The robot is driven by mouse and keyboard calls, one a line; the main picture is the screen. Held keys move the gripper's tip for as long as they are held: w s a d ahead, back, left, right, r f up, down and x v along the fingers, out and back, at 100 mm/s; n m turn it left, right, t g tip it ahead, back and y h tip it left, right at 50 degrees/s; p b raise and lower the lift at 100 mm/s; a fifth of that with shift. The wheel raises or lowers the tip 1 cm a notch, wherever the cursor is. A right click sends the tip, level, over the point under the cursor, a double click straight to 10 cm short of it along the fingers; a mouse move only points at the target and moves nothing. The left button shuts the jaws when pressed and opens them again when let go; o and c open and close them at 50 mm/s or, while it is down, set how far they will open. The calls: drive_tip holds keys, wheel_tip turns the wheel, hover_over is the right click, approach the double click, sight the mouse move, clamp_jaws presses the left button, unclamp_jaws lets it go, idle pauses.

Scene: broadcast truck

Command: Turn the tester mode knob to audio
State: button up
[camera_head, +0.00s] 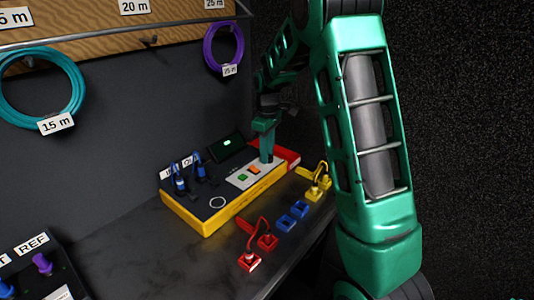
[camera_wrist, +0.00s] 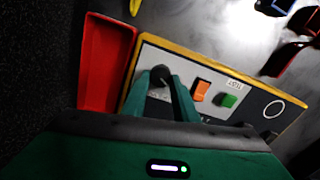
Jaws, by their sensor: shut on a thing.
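The tester is a black and yellow box (camera_head: 211,217) on the dark bench, with a small screen (camera_head: 227,148) at its back. Its pale control panel (camera_wrist: 217,85) carries an orange switch (camera_wrist: 201,91), a green button (camera_wrist: 228,100) and a dark round mode knob (camera_wrist: 160,74). My gripper (camera_head: 266,157) reaches down onto the right end of the panel. In the wrist view my gripper (camera_wrist: 160,82) has its two green fingers on either side of the knob, shut on it. The knob's pointer and mode labels cannot be read, and the fingers hide the knob in the head view.
A red tray (camera_wrist: 103,65) lies beside the tester's knob end. Blue plugs (camera_head: 180,184) stand at its left end. Red connectors (camera_head: 267,241), blue blocks (camera_head: 299,208) and yellow connectors (camera_head: 314,193) lie along the bench front. Coiled cables (camera_head: 76,85) hang on the wall.

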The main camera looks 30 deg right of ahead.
drive_tip(key=shift+s+d, duration=0.1)
drive_tip(key=shift+d, duration=0.35)
drive_tip(key=o, duration=1)
drive_tip(key=shift+o, duration=0.3)
drive_tip(key=shift+a, duration=0.1)
wheel_tip(320, 180, up, 11)
drive_tip(key=shift+f, duration=0.2)
